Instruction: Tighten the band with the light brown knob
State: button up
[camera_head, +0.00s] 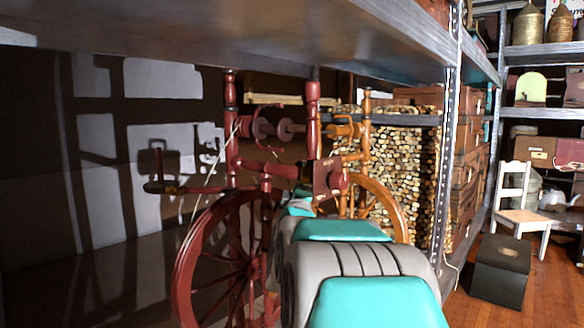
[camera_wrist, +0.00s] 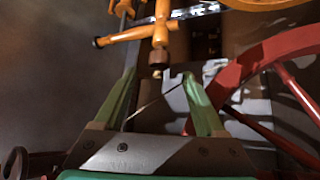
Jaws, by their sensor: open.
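A dark red spinning wheel (camera_head: 190,250) stands ahead of me under the shelf in the head view. A second, light orange-brown spinning wheel (camera_head: 385,195) stands behind it to the right. In the wrist view, an orange-brown turned wooden part (camera_wrist: 160,32) comes down from the top. It ends in a darker brown knob (camera_wrist: 158,58) with a small pale tip. My gripper (camera_wrist: 160,76) is open, with its green fingers on either side of the knob's tip. I see no contact. The head view does not show the fingers clearly. I cannot make out the band at the knob.
A metal shelf (camera_head: 230,45) runs overhead, with a perforated upright post (camera_head: 446,150) at right. A woodpile (camera_head: 415,160) and stacked suitcases (camera_head: 470,150) stand behind. A red wheel rim (camera_wrist: 270,60) is close right of my fingers. Open floor lies at right, near a dark box (camera_head: 502,270) and white chair (camera_head: 520,205).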

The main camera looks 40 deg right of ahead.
jog(key=x, duration=0.6)
jog(key=shift+w+d+r, duration=0.2)
jog(key=shift+d, duration=0.05)
jog(key=shift+w+d, duration=0.25)
jog(key=shift+d, duration=0.05)
grip_shut()
